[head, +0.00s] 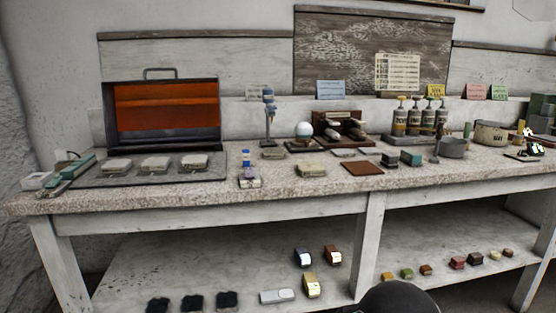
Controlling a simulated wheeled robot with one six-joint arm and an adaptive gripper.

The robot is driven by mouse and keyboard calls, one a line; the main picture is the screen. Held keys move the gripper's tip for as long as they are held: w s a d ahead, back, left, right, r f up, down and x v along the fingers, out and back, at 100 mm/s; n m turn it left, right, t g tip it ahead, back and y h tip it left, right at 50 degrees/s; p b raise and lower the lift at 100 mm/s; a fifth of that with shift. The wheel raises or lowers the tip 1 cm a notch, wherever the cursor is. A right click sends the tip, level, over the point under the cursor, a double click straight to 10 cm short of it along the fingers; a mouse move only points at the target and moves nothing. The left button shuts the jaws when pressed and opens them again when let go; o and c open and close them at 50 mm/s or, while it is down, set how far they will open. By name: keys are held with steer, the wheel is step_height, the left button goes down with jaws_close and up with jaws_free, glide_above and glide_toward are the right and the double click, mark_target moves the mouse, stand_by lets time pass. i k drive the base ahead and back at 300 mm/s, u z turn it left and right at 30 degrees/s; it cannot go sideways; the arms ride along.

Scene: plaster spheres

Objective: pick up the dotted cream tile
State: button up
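I cannot make out dots on any piece at this size, so I cannot tell for sure which is the dotted cream tile. A cream block-like piece (311,170) lies near the front middle of the bench top. A smaller cream piece (274,153) lies behind it, to the left. Several pale pieces, one of them in the middle (156,165), lie in a row on a grey slab at the left. My gripper is not in view. A dark rounded shape cuts into the bottom edge, right of centre; I cannot tell what it is.
The lower shelf (190,260) holds several small blocks. A bench leg (369,240) stands in front.

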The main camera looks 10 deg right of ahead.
mark_target(277, 152)
steer(key=u, duration=1.3)
steer(key=i, duration=1.15)
steer(key=z, duration=1.55)
